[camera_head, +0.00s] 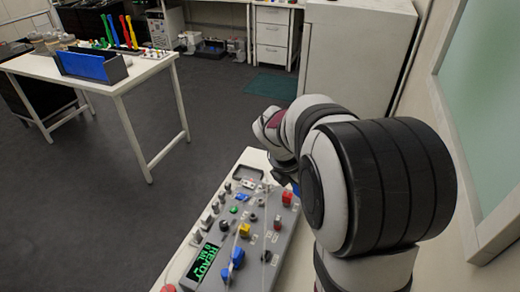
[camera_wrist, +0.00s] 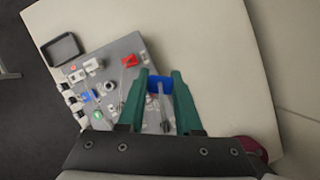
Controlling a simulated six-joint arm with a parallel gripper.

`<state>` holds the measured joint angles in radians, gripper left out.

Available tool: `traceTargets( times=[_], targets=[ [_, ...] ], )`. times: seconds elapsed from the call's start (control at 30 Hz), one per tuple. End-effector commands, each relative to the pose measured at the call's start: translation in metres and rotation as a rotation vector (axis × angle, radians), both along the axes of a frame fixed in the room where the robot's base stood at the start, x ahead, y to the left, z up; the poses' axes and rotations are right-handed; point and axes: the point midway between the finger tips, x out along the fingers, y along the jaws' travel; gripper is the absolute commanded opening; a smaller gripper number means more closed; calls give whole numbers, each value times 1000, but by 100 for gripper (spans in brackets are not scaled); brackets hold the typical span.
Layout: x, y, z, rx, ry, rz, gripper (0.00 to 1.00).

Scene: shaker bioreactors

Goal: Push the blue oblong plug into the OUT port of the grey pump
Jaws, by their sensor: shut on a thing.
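My gripper (camera_wrist: 159,78) has two green fingers, shut on a blue oblong plug (camera_wrist: 159,84) in the wrist view. A pale stem or tube runs from the plug back between the fingers. The plug is over or beside the right edge of a grey panel (camera_wrist: 122,49), which carries several ports and knobs. I cannot tell the height of the plug above it. In the head view the grey panel (camera_head: 264,205) has a green "READY" display, and my arm hides most of the gripper. A small bit of blue (camera_head: 296,187) shows beside the arm. I cannot read the OUT label.
A red part (camera_wrist: 129,61) and a grey round port (camera_wrist: 110,86) stand near the fingers. A dark empty tray (camera_wrist: 64,50) lies at the upper left. The pale bench (camera_wrist: 215,50) is clear to the right. Another table (camera_head: 135,75) stands far left.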

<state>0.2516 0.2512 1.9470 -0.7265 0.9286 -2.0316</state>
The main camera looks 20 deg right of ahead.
Motion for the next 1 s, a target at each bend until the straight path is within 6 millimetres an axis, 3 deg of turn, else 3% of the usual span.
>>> traceTargets(
  times=[0.1,0.33,0.6,0.8,1.0],
  targets=[
    [21,-2,-7,-1,1,-411,0],
    [47,6,-20,-1,-2,-1184,0],
    [77,33,-36,-5,-1,-2105,0],
    [89,51,-41,-5,-1,-2494,0],
    [94,58,-46,-7,-3,-2635,0]
  ],
)
